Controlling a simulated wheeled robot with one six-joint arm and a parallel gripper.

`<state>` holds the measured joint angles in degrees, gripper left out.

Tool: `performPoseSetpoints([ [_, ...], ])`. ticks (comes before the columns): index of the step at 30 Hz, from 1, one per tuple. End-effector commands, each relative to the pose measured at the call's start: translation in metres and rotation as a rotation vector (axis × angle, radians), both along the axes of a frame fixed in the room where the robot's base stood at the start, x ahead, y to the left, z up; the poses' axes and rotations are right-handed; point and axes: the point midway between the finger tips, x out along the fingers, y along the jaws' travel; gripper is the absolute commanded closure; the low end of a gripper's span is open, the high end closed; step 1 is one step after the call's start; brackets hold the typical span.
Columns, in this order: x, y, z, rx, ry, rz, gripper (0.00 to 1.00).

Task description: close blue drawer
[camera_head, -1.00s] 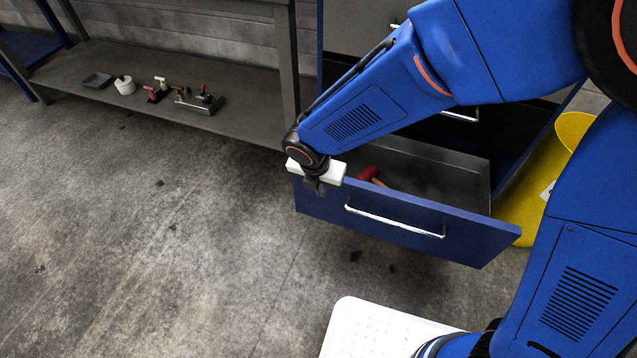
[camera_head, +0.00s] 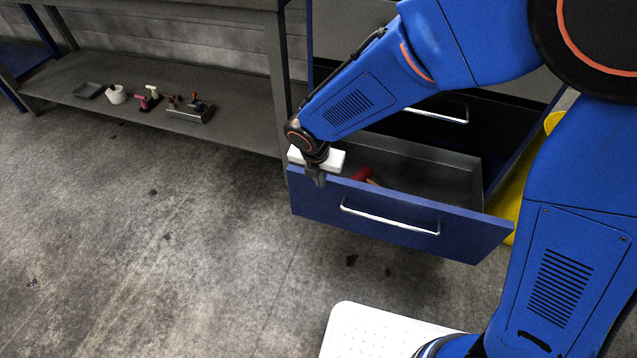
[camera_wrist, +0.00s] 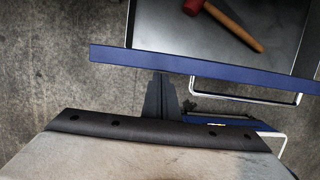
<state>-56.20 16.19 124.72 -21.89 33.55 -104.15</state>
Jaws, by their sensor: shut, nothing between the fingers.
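The blue drawer (camera_head: 395,235) is pulled out of the cabinet, and its grey inside shows behind the blue front panel. A metal bar handle (camera_head: 390,217) runs along the panel. My gripper (camera_head: 318,181) is shut and empty at the top edge of the panel, near its left end. In the wrist view my gripper (camera_wrist: 161,80) points at the lower edge of the blue drawer front (camera_wrist: 205,70), and I cannot tell whether it touches. A hammer with a red head (camera_wrist: 193,6) and wooden handle lies in the drawer; it also shows in the head view (camera_head: 363,174).
A dark cabinet drawer with a handle (camera_head: 437,115) sits above the open one. A grey shelf (camera_head: 237,120) at left holds a small tray (camera_head: 88,91), a white roll (camera_head: 116,95) and several tools. A yellow object (camera_head: 511,200) stands at right.

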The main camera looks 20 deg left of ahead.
Motion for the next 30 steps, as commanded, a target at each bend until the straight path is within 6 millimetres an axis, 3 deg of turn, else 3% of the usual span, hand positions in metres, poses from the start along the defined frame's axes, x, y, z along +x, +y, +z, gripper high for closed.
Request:
performPoseSetpoints([
  [18,0.149,-0.006,0.000,0.001,-0.001,-0.004,1.00],
  [24,0.185,-0.007,0.000,0.001,-0.001,-0.004,1.00],
  [30,0.205,-0.007,0.000,0.000,-0.001,-0.001,1.00],
])
